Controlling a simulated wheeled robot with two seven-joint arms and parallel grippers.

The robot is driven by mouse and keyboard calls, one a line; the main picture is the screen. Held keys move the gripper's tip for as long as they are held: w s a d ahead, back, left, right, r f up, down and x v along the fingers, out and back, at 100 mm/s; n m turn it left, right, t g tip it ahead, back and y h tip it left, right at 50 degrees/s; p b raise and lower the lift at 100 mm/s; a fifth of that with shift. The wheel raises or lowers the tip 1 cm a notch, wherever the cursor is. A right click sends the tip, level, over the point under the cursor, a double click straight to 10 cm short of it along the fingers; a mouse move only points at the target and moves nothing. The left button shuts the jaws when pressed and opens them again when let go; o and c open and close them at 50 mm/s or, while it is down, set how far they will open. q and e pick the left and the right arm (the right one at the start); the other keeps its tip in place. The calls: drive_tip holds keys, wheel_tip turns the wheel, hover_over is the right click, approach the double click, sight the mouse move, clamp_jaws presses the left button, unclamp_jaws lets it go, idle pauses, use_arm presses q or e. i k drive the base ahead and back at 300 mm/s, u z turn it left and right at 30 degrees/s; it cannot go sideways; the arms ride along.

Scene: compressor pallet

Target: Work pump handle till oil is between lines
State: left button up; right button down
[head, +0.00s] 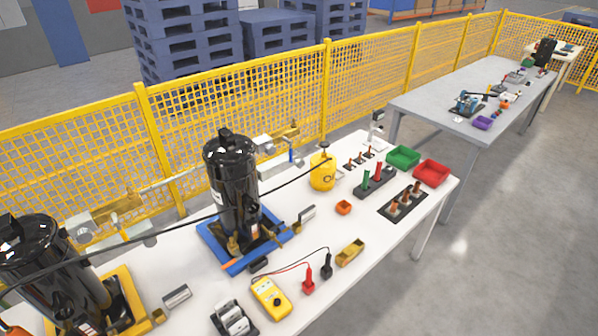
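A yellow can-like vessel (322,173) stands on the white table behind the middle, with a dark upright piece on its top that may be the pump handle. A dark hose (175,229) runs from near it toward the left edge, passing in front of a black compressor (231,180). That compressor stands upright on a blue pallet (212,246). A second black compressor (45,275) stands on a yellow pallet (129,290) at the lower left. The oil level and its lines are too small to make out. Neither of my grippers is in view.
The white table (205,302) also holds a yellow meter (270,298) with red and black probes, a green bin (403,157), a red bin (431,172) and tool racks. A yellow mesh fence (375,75) runs behind. A grey table (450,95) stands farther right.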

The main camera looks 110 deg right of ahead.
sight(324, 145)
drive_tip(key=u, duration=0.8)
drive_tip(key=i, duration=0.85)
drive_tip(key=z, duration=5)
drive_tip(key=i, duration=0.45)
drive_tip(key=u, duration=1.6)
